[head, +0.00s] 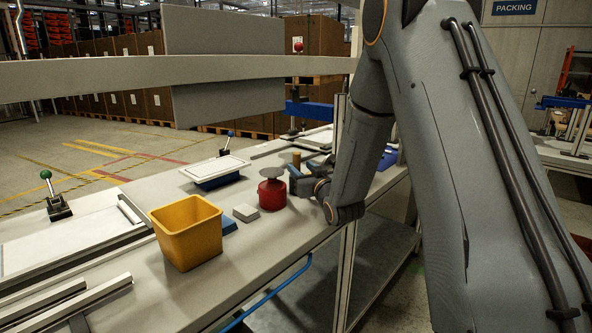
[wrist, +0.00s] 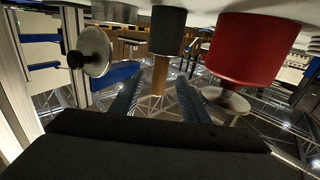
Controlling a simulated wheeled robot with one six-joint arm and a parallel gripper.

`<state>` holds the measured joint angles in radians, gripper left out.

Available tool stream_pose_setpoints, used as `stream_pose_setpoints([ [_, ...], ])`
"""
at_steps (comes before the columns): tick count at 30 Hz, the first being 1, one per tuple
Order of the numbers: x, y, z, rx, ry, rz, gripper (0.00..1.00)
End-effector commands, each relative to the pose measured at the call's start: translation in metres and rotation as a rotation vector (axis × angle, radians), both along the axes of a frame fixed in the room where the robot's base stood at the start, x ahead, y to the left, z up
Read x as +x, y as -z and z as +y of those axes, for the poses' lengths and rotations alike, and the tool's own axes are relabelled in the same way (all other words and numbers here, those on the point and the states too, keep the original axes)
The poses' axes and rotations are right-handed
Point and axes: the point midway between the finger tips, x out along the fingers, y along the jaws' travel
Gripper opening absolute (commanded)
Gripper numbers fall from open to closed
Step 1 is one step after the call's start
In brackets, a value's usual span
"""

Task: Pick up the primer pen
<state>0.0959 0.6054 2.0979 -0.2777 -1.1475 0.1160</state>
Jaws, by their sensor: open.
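The likely primer pen is a slim tan cylinder (wrist: 160,74) standing out of a dark round holder (wrist: 168,32) in the wrist view, where the table is at the top. In the head view its tan top (head: 296,158) shows just behind my gripper (head: 297,182), and its lower part is hidden. In the wrist view the two blue fingers of my gripper (wrist: 158,88) are apart, one on each side of the tan cylinder in the picture. I see no finger touching it, and I cannot tell whether it is fully between them.
A red canister with a grey disc on top (head: 272,194) stands close beside my gripper. Left of it are a small white block (head: 245,212), a yellow bin (head: 187,235) and a blue box with a white top (head: 214,170). The table's front edge is below my wrist.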

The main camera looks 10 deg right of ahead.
Motion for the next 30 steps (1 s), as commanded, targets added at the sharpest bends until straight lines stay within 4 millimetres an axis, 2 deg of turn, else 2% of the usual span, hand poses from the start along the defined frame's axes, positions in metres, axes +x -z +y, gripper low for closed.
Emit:
stream_pose_setpoints([
  [9, 0.041, 0.000, 0.007, 0.001, 0.000, 0.000, 0.42],
  [18, 0.047, 0.000, 0.008, 0.001, 0.000, 0.000, 0.42],
  [20, 0.047, 0.000, 0.008, 0.001, 0.000, 0.000, 0.35],
  [26, 0.047, 0.000, 0.008, 0.000, 0.000, 0.000, 0.01],
  [30, 0.047, 0.000, 0.008, 0.000, 0.000, 0.000, 0.00],
])
